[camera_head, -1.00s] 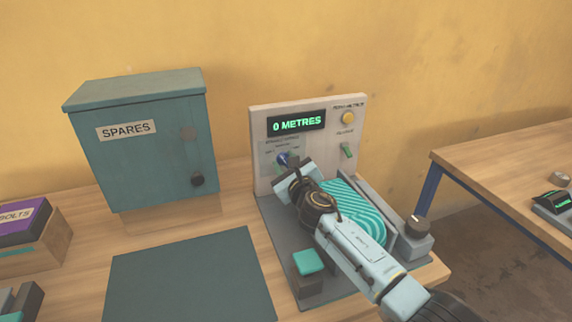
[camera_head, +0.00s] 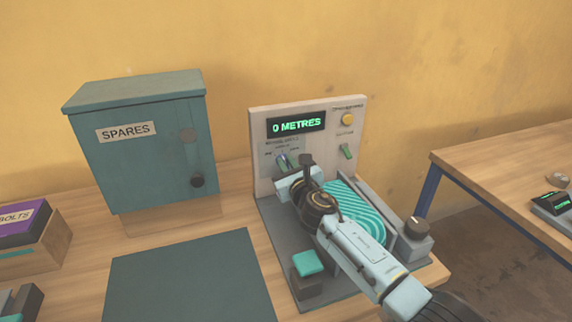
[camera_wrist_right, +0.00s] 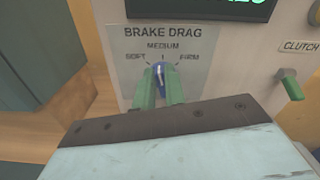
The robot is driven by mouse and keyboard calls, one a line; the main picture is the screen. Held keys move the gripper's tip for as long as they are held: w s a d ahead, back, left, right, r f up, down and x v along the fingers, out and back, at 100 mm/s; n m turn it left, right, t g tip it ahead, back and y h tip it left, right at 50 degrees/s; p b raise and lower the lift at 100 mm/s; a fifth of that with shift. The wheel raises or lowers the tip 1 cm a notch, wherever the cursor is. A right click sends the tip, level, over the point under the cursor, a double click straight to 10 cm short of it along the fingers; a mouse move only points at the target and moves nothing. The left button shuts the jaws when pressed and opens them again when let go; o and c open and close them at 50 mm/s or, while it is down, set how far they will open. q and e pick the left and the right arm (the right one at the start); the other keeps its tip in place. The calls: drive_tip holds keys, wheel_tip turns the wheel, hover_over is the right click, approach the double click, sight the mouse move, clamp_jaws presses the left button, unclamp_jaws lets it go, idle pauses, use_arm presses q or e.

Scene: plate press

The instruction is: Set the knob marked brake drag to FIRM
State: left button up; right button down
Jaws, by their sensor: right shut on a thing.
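The brake drag knob (camera_wrist_right: 159,72) is blue with a pale pointer line, on a grey plate (camera_wrist_right: 185,45) marked SOFT, MEDIUM and FIRM. Its line points roughly up towards MEDIUM in the right wrist view. My right gripper (camera_wrist_right: 158,88) is shut on the knob, with one green finger on each side of it. In the head view the right gripper (camera_head: 285,162) reaches the lower left of the upright panel (camera_head: 262,180), largely covering the knob. My left gripper is not in view.
The panel also carries a display (camera_head: 297,124) reading 0 METRES, a yellow button (camera_head: 348,118) and a green clutch lever (camera_head: 346,152). A teal striped drum (camera_head: 350,212) lies beneath my right arm. A SPARES cabinet (camera_head: 145,165) stands left. A dark mat (camera_head: 190,280) lies in front.

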drive_tip(key=shift+d+m, duration=0.15)
drive_tip(key=shift+m, duration=0.8)
drive_tip(key=shift+d+m, duration=0.1)
drive_tip(key=shift+m, duration=0.85)
drive_tip(key=c, duration=1.5)
unclamp_jaws()
drive_tip(key=shift+o, duration=0.2)
